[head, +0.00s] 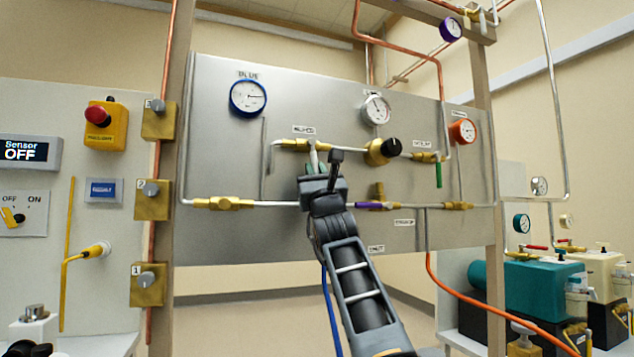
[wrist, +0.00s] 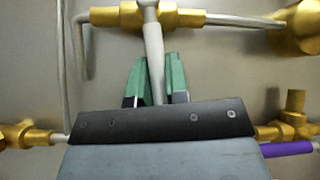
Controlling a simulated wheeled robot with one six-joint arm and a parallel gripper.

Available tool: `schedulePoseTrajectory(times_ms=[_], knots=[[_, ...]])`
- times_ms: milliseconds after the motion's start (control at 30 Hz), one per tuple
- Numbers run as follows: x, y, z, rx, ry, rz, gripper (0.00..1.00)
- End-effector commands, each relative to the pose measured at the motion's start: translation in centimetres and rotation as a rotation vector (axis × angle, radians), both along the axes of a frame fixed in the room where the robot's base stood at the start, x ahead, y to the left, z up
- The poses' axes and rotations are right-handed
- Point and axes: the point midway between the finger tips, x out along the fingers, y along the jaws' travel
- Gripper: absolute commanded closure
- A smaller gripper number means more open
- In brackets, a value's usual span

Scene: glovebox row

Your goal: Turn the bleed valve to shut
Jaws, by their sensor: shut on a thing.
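A valve with a brass body (wrist: 185,18) and a white lever handle (wrist: 153,50) is at the top of the wrist view. Its brass body (head: 292,145) shows in the head view on the panel's upper horizontal pipe. The lever hangs straight down, across the pipe. My gripper (wrist: 156,82) has its green fingers shut on the lower part of this lever. In the head view my gripper (head: 313,168) partly covers the lever. The labels are too small to read surely, so I cannot tell from them which is the bleed valve.
A purple lever (head: 375,206) lies along the lower pipe, and a green lever (head: 438,174) hangs at the right. A black knob (head: 391,147) sits between. Gauges, including a blue one (head: 248,97), line the grey panel (head: 225,150). A wooden post (head: 488,130) stands at the right.

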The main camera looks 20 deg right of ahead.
Motion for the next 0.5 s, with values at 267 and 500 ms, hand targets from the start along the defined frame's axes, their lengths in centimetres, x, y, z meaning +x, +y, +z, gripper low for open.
schedulePoseTrajectory(times_ms=[267, 500], knots=[[-0.21, 0.48, 0.01, 0.007, -0.002, 0.014, 1.0], [-0.25, 0.66, 0.08, 0.006, -0.004, 0.016, 0.76]])
